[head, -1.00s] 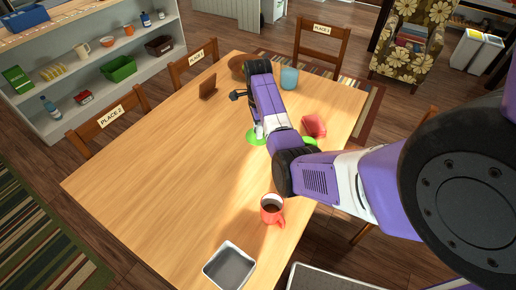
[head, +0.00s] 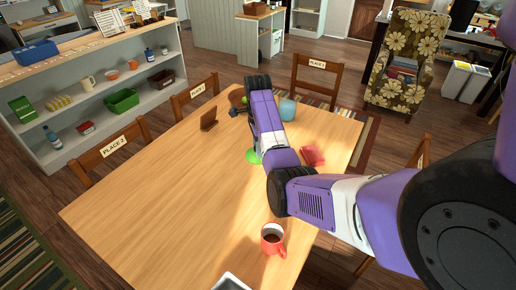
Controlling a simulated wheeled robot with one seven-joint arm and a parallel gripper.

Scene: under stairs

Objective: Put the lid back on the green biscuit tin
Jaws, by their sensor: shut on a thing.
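A green round piece, which looks like the tin's lid (head: 253,156), shows at the left edge of my arm, over the middle of the table. My gripper (head: 252,143) is mostly hidden behind my arm; only a little of it shows just above the lid. It is shut on the lid. The green biscuit tin itself is not visible; my arm covers the area beside the red object, where green showed earlier.
On the wooden table (head: 160,205) are a red mug (head: 272,240) of dark drink, a red object (head: 313,155), a blue cup (head: 287,110), a brown stand (head: 208,120) and a brown bowl (head: 236,94). The table's left half is clear. Chairs stand around it.

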